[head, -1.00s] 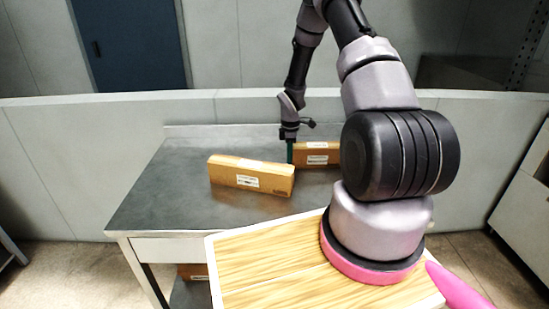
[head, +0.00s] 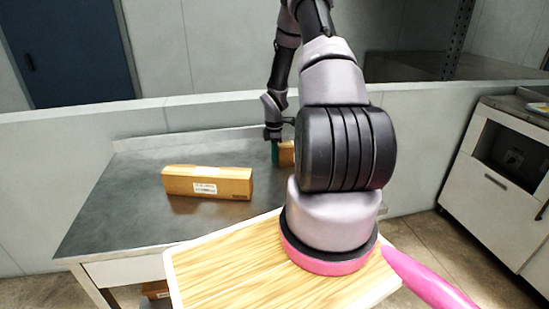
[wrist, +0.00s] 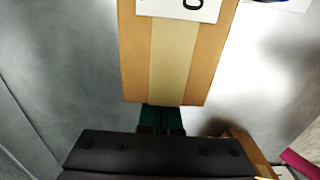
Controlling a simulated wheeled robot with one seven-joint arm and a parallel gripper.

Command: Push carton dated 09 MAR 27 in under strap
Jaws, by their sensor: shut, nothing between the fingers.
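One carton (head: 207,182), brown with a white label, lies on the grey metal table in the head view. A second brown carton (head: 287,152) is farther back, mostly hidden behind my arm. My gripper (head: 275,153) is down at that carton's left end. In the wrist view, my gripper's green fingers (wrist: 162,119) are shut with nothing between them. They are at the near end of a taped carton (wrist: 174,60) with a partly cut-off white label; I cannot tell if they touch. No date is readable. No strap is visible.
The table (head: 115,200) is clear to the left and behind the front carton. A low wall (head: 60,140) runs behind it. Another brown carton (head: 155,289) shows below the tabletop. A white cabinet (head: 500,190) stands at right.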

